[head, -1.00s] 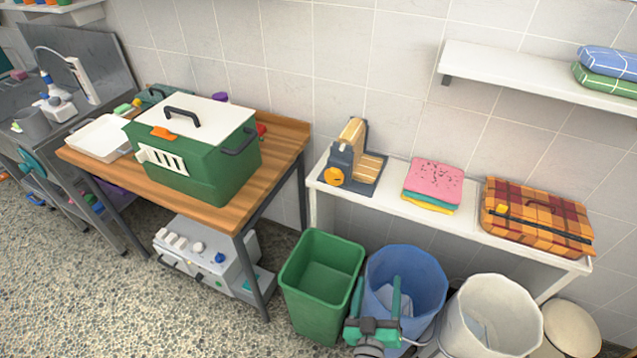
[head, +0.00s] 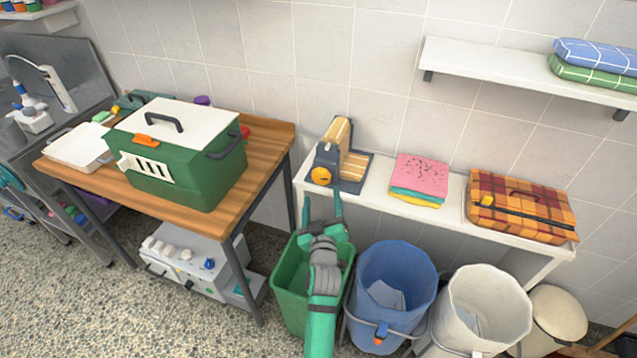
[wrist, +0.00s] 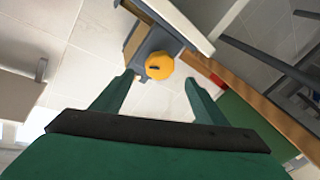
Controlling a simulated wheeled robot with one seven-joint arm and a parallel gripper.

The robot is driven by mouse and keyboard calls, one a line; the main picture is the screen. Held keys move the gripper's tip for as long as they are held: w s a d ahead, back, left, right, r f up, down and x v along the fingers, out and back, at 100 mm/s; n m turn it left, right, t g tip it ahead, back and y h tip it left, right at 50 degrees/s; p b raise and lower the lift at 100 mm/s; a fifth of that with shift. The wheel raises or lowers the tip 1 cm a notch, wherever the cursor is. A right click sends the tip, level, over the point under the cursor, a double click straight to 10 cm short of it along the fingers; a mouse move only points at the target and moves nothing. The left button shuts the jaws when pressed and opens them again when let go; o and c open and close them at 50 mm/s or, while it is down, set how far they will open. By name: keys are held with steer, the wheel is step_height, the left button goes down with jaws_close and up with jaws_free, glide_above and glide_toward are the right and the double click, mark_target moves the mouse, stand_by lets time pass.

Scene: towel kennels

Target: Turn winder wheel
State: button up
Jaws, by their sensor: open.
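The winder (head: 343,158) stands at the left end of the white shelf table, a dark grey frame with a tan upright part and slatted bed. Its orange-yellow wheel (head: 321,176) faces the front left. My gripper (head: 322,202) is raised over the green bin, below and in front of the wheel, with its fingers apart and empty. In the wrist view the wheel (wrist: 159,66) shows a dark slot and lies beyond the two open green fingertips (wrist: 158,78), roughly between them. It looks apart from both fingers.
The white shelf table (head: 390,205) also bears folded cloths (head: 419,178) and a plaid case (head: 520,205). Below are a green bin (head: 290,290), blue bucket (head: 395,270) and white bucket (head: 475,300). A wooden table (head: 262,175) with a green carrier (head: 185,165) stands left.

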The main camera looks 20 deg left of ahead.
mark_target(321, 180)
steer(key=x, duration=0.7)
steer(key=shift+w+a, duration=0.1)
steer(key=shift+w, duration=0.1)
steer(key=shift+w, duration=0.15)
steer(key=shift+c, duration=0.2)
